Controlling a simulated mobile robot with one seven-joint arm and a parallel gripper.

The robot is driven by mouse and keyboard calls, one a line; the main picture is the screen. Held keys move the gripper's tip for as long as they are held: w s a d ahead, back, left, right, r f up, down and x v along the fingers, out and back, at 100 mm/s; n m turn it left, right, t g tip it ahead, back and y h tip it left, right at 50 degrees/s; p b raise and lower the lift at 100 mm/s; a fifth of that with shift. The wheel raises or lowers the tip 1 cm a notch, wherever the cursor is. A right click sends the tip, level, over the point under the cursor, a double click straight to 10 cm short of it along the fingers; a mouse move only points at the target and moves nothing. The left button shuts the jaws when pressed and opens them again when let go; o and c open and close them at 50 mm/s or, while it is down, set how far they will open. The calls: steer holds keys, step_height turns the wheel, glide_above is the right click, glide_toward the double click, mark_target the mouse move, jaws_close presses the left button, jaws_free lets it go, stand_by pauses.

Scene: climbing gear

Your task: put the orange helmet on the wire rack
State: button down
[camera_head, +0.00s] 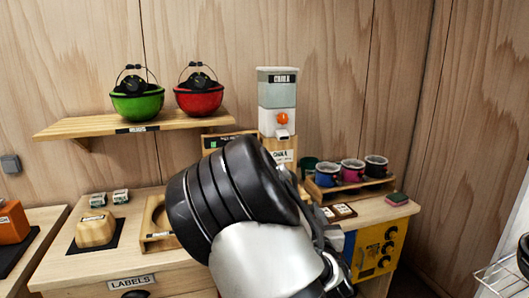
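I cannot make out an orange helmet for certain. An orange object with a small label (10,224) sits on the counter at the far left, cut off by the picture edge; it looks more like a block than a helmet. The wire rack (501,277) shows only in part at the lower right edge, with a dark rounded thing (523,250) at its side. My black and silver arm fills the lower middle. My gripper (322,222) is mostly hidden behind the arm; only some dark grey parts show, and its fingers cannot be made out.
A wall shelf (190,122) holds a green bowl-shaped item (137,101) and a red one (199,95). A chalk dispenser (277,100) and a stand of mugs (350,190) are behind my arm. A tan block (95,230) sits on the labels counter. Floor shows right of the yellow panel (376,250).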

steer(key=shift+m+h, duration=0.3)
steer(key=shift+h, duration=0.2)
steer(key=d+f+b, duration=0.1)
steer(key=f+b, duration=0.2)
steer(key=s+f+b, duration=0.1)
steer(key=f+b, duration=0.3)
steer(key=s+d+f+b, duration=0.1)
steer(key=f+b, duration=0.3)
steer(key=shift+d+f, duration=0.1)
steer(key=shift+d, duration=0.25)
steer(key=s+r+p, duration=0.1)
steer(key=p, duration=0.4)
steer(key=s+r+p, duration=0.1)
steer(key=s+p, duration=0.1)
steer(key=p, duration=0.3)
steer(key=s+r+p, duration=0.1)
steer(key=s+p, duration=0.1)
steer(key=p, duration=0.3)
steer(key=shift+s+d+r, duration=0.1)
steer(key=shift+s+d, duration=0.05)
steer(key=shift+s+r+p, duration=0.1)
steer(key=shift+s+p, duration=0.55)
steer(key=shift+p, duration=0.1)
steer(key=shift+a, duration=0.3)
